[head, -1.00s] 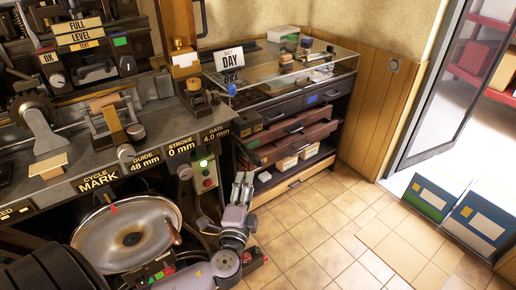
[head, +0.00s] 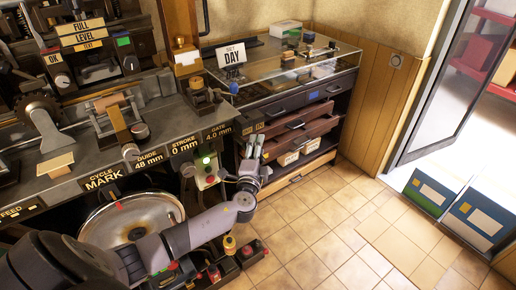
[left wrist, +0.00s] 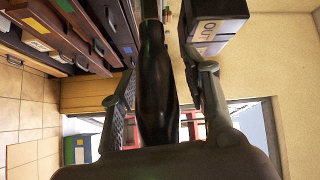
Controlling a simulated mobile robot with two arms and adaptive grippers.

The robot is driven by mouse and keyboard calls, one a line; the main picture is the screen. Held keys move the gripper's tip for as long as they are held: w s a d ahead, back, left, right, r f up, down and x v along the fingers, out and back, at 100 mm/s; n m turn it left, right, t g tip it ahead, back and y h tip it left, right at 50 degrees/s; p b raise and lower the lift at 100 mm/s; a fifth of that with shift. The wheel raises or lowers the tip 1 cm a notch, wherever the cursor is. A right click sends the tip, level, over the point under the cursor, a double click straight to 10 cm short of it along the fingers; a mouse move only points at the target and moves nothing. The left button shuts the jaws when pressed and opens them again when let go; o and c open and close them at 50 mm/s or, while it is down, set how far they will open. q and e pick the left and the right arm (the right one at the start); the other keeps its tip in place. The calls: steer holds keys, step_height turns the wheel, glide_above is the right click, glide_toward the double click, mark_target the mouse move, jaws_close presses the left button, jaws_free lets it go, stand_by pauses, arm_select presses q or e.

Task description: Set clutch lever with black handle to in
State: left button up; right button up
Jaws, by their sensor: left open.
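My left gripper (head: 252,146) is in the head view in front of the drawer cabinet, just right of the box with green and red buttons. Its fingers point up and away, and it is open. In the left wrist view the black handle (left wrist: 157,90) of the clutch lever runs lengthwise between the two spread fingers of the gripper (left wrist: 166,84). I cannot tell if either finger touches it. A dark block with a white plate marked "OUT" (left wrist: 208,31) is beyond the right finger. The lever is not clear in the head view. My right gripper is not in view.
The button box (head: 206,168) hangs below the bench edge near my gripper. A large metal handwheel (head: 128,212) is partly behind my left arm. The drawer cabinet (head: 318,108) has drawers pulled out. Tiled floor (head: 330,215) to the right is clear.

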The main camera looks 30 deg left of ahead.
arm_select(q)
steer(key=shift+c, duration=0.2)
jaws_close()
stand_by(0.3)
steer(key=shift+w+d+f, duration=0.1)
steer(key=shift+f, duration=0.05)
